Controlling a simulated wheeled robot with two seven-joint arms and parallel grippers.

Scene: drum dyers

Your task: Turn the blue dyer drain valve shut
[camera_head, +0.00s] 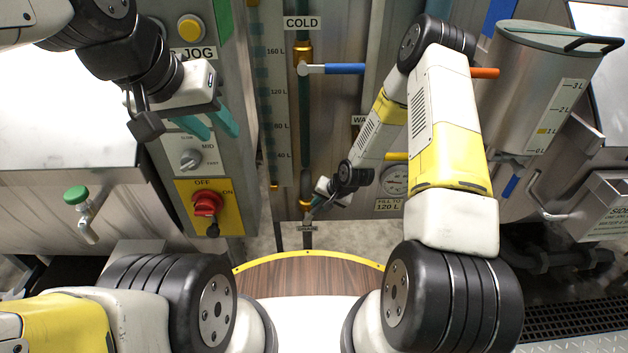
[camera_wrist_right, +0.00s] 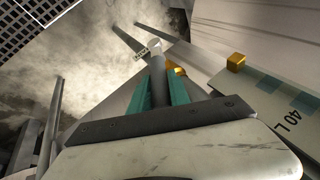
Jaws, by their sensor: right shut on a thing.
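The drain valve's grey lever (camera_wrist_right: 157,76) stands between the teal fingers of my right gripper (camera_wrist_right: 165,95), which is shut on it. A small label plate (camera_wrist_right: 150,48) and a brass fitting (camera_wrist_right: 174,66) show just beyond the fingers. In the head view my right gripper (camera_head: 312,211) is low at the front of the steel dyer, by the brass fitting (camera_head: 305,203) under the gauge; my wrist hides much of the valve. My left gripper (camera_head: 210,124) hangs at the left before the grey control panel, its teal fingers apart and empty.
The control panel (camera_head: 234,150) carries a yellow jog button (camera_head: 190,28) and a red switch (camera_head: 207,203). A blue-handled cold valve (camera_head: 345,68) is above my right gripper. A steel measuring vessel (camera_head: 530,90) stands right. A green-knobbed tap (camera_head: 77,196) is far left.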

